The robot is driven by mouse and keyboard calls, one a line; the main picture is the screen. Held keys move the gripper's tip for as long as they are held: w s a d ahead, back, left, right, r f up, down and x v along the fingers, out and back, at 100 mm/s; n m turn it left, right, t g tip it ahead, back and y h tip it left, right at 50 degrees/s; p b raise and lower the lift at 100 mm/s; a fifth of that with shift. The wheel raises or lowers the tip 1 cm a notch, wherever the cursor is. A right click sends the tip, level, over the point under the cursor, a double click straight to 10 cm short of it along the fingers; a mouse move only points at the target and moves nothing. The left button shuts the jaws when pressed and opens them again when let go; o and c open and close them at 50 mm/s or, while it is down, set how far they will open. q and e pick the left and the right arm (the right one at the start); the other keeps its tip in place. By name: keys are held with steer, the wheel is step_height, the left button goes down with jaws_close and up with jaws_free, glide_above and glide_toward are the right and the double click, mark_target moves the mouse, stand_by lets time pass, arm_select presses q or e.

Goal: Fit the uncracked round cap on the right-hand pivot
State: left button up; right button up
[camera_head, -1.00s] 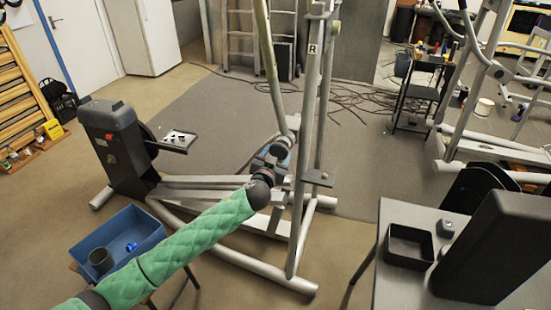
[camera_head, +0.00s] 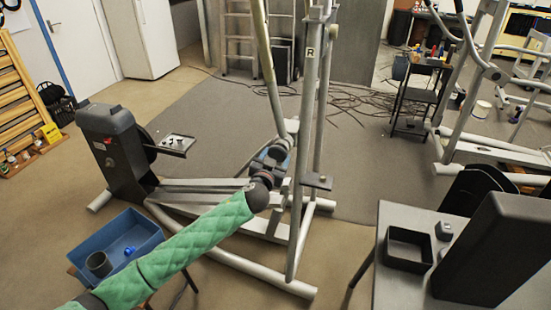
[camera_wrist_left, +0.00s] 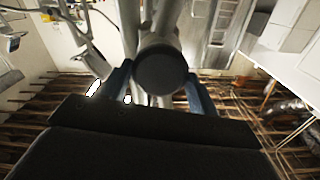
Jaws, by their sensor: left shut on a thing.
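My left gripper (camera_head: 281,149) is at the lower part of the elliptical trainer's upright (camera_head: 308,110), which carries an "R" label. In the left wrist view the blue fingers (camera_wrist_left: 160,84) are shut on a dark round cap (camera_wrist_left: 160,71), with its smooth face toward the camera. No crack shows on that face. A grey tube of the frame is right behind the cap. The pivot is hidden behind it, so I cannot tell whether the cap is seated or just in front. In the head view the gripper hides the cap. My right gripper is not in view.
A blue bin (camera_head: 148,225) at lower left holds a dark cup (camera_head: 98,264) and a small blue item (camera_head: 129,251). A small tray (camera_head: 172,149) holds parts. A grey table (camera_head: 385,285) at right carries a black open box (camera_head: 408,267). Cables lie on the floor behind.

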arm_select(q)
steer(key=shift+w, duration=0.1)
steer(key=shift+w+d, duration=0.1)
steer(key=shift+w, duration=0.35)
steer(key=shift+d, duration=0.1)
steer(key=shift+w+b, duration=0.1)
steer(key=shift+b, duration=0.2)
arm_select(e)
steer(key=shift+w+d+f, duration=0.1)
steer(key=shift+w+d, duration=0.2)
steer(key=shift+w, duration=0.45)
